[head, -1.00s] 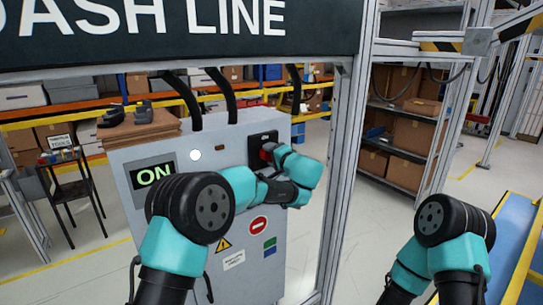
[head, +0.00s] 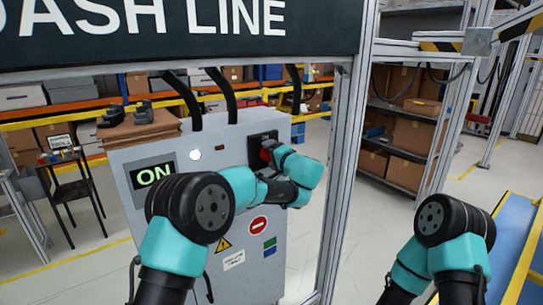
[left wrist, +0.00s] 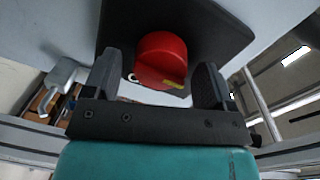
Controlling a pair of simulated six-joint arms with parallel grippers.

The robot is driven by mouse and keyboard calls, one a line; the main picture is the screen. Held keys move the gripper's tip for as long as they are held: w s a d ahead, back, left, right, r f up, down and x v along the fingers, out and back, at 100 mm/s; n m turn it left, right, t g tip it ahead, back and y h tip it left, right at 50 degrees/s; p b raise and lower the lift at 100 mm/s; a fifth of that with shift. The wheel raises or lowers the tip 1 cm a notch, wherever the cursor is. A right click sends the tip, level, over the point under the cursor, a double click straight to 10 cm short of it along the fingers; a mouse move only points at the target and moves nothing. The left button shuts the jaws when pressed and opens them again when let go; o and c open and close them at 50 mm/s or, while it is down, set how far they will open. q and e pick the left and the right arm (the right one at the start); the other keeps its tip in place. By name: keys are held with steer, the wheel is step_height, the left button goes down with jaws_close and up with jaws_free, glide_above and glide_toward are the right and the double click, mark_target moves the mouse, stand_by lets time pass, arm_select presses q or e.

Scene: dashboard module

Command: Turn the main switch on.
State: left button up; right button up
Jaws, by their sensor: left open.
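The main switch is a red knob (left wrist: 161,60) on a black plate (left wrist: 220,35), which is fixed to a grey cabinet (head: 215,145). In the head view the red knob (head: 265,154) shows only in part behind my left wrist. My left gripper (left wrist: 160,85) is open, with one finger on each side of the knob; I cannot tell whether they touch it. The display (head: 153,175) on the cabinet reads "ON" in green, and a white lamp (head: 195,155) is lit beside it. My right arm shows at the lower right, but its gripper is out of view.
A metal frame post (head: 340,180) stands just right of the cabinet, under the large dark sign (head: 180,30). A shelf rack (head: 410,120) stands at the back right.

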arm_select(q)
steer(key=v, duration=1.7)
steer(key=shift+s, duration=0.15)
steer(key=shift+d+f, duration=0.15)
steer(key=s+a+f+m+g+h, duration=0.15)
steer(key=a+f+g, duration=0.3)
steer(key=f, duration=0.55)
steer(key=s+a+f+g+h, duration=0.1)
steer(key=a+f+g+h, duration=0.15)
steer(key=a+f, duration=0.6)
steer(key=s+a+f+g+h, duration=0.1)
steer(key=a+f+g, duration=0.25)
steer(key=f, duration=0.95)
steer(key=s+a+f+n+g+h, duration=0.2)
steer(key=s+a+f+g+h, duration=0.15)
steer(key=s+f, duration=0.45)
steer(key=s+a+f+n+g+h, duration=0.2)
steer(key=s+a+f+h, duration=0.15)
steer(key=s+f, duration=0.4)
steer(key=s+a+f+n+t, duration=0.1)
steer(key=s+a+f+n, duration=0.1)
steer(key=s, duration=0.4)
steer(key=s+a+f+n+t+h, duration=0.1)
steer(key=s+a+f+n, duration=0.2)
steer(key=s+a+n, duration=0.2)
steer(key=shift+s+a+t+h, duration=0.3)
steer(key=shift+s+a+t, duration=0.1)
steer(key=shift+s+a, duration=0.45)
